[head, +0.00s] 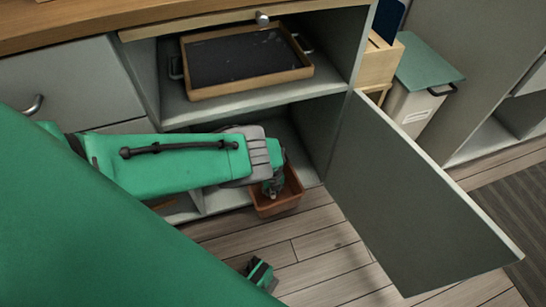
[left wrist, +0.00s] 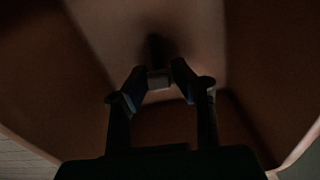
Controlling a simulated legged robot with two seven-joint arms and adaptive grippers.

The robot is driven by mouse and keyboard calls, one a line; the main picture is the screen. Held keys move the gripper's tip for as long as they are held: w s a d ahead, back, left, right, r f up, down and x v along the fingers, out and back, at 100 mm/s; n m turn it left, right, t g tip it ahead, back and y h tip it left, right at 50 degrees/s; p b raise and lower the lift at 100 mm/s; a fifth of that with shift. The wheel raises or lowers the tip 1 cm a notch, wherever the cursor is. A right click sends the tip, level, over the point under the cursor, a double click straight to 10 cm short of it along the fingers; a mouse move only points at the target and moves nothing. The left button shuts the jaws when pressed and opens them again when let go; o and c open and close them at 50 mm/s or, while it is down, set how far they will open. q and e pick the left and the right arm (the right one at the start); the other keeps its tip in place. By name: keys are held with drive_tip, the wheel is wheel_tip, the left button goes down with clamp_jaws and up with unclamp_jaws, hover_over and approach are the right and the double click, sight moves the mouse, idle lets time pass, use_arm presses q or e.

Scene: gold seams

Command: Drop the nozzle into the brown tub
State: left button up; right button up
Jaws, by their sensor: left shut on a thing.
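The brown tub (head: 283,206) stands at the front edge of the cabinet's lower opening, by the floor. My left gripper (head: 272,187) points down into it, and the arm hides part of the tub. In the left wrist view the tub's inside (left wrist: 255,60) fills most of the picture. There my left gripper (left wrist: 158,76) is shut on the nozzle (left wrist: 159,80), a small pale grey piece between the fingertips. The nozzle is inside the tub's walls, close over its bottom; whether it touches is too dark to tell.
An open grey cabinet door (head: 405,195) stands out to the right of the tub. Above, a wooden tray (head: 248,60) with a dark bottom sits on the upper shelf. A white bin (head: 412,108) with a green lid stands behind the door. The wooden floor in front is largely clear.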

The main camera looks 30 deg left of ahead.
use_arm(q)
drive_tip(key=shift+f, duration=0.2)
drive_tip(key=o, duration=0.6)
drive_tip(key=shift+o, duration=0.9)
drive_tip(key=shift+d+r, duration=0.1)
drive_tip(key=shift+d, duration=0.05)
drive_tip(key=shift+r, duration=0.55)
wheel_tip(320, 180, up, 12)
drive_tip(key=p, duration=0.7)
drive_tip(key=shift+s, duration=0.1)
